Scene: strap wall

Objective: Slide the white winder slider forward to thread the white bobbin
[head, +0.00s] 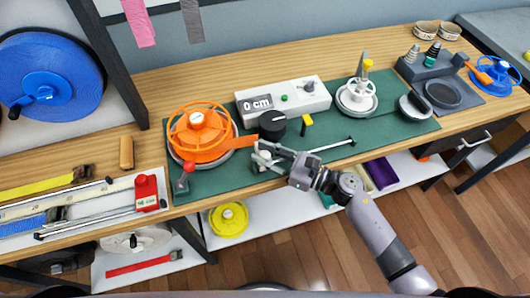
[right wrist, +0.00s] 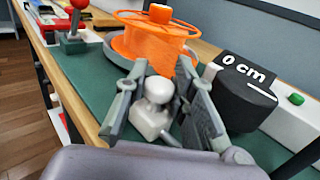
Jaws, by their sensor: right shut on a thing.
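The white winder slider (head: 263,157) is a small white block with a rounded knob on a thin metal rail (head: 332,146), at the rail's left end. My right gripper (head: 266,156) is shut on it. In the right wrist view the slider's knob (right wrist: 157,90) stands between the two fingers (right wrist: 155,86). The white bobbin (head: 356,91) sits on a round base at the right of the green mat. An orange reel (head: 199,124) on the left carries an orange strap (head: 240,142) whose end reaches toward the slider. My left gripper is not in view.
A white counter box (head: 284,98) reading 0 cm and a black dial (head: 272,124) stand behind the slider. A red-knobbed lever (head: 184,177) is at front left. A yellow-topped peg (head: 307,123) stands behind the rail. The green mat (head: 395,124) is mostly clear along the rail.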

